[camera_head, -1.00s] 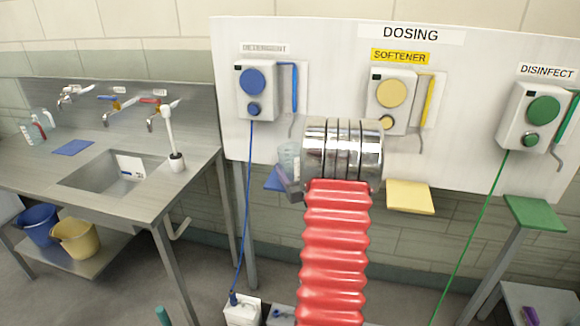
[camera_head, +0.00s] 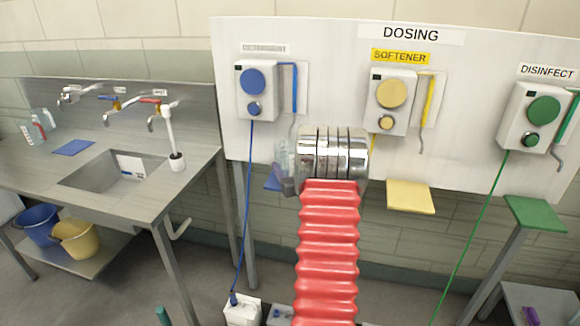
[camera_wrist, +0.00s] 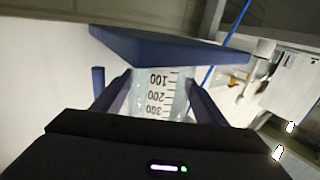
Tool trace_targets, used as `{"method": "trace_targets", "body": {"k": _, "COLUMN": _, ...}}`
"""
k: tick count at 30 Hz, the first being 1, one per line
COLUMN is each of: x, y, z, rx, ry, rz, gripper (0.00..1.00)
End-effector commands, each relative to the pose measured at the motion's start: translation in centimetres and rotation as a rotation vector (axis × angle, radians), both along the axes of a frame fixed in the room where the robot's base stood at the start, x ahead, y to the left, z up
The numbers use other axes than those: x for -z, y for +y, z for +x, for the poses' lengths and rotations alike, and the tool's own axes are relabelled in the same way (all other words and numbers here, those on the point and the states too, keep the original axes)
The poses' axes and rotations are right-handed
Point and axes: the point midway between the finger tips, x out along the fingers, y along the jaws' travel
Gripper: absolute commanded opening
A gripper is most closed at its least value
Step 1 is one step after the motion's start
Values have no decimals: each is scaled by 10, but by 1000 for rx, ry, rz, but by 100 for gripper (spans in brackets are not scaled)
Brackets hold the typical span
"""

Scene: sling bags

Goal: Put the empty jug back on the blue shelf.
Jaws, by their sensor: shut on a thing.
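My gripper (camera_wrist: 158,92) is shut on the clear jug (camera_wrist: 160,98), which has black scale marks that read upside down in the wrist view. I see no liquid in the part that shows. In the head view the jug (camera_head: 282,153) shows only in part, left of my chrome wrist. The blue shelf (camera_wrist: 165,45) is just past the jug's low-number end in the wrist view. In the head view the shelf (camera_head: 271,182) is mostly hidden behind my arm and the jug. I cannot tell whether jug and shelf touch.
The blue dosing unit (camera_head: 256,92) with its hooked spout (camera_head: 294,125) is above the jug. A yellow shelf (camera_head: 410,197) and a green shelf (camera_head: 535,213) are to the right. The steel sink bench (camera_head: 115,200) stands at left. A blue hose (camera_head: 245,200) hangs beside the blue shelf.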

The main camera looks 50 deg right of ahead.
Motion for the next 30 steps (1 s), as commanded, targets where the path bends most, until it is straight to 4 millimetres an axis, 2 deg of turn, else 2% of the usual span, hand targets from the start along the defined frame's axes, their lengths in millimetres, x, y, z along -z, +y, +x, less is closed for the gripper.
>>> {"method": "trace_targets", "body": {"k": 9, "x": 2, "y": 0, "z": 0, "rx": 0, "ry": 0, "rz": 0, "gripper": 25}}
{"method": "trace_targets", "body": {"k": 10, "x": 2, "y": 0, "z": 0, "rx": 0, "ry": 0, "rz": 0, "gripper": 68}}
{"method": "trace_targets", "body": {"k": 17, "x": 2, "y": 0, "z": 0, "rx": 0, "ry": 0, "rz": 0, "gripper": 84}}
{"method": "trace_targets", "body": {"k": 27, "x": -1, "y": 0, "z": -1, "rx": 0, "ry": 0, "rz": 0, "gripper": 85}}
{"method": "trace_targets", "body": {"k": 30, "x": 0, "y": 4, "z": -6, "rx": 1, "ry": 1, "rz": 2, "gripper": 85}}
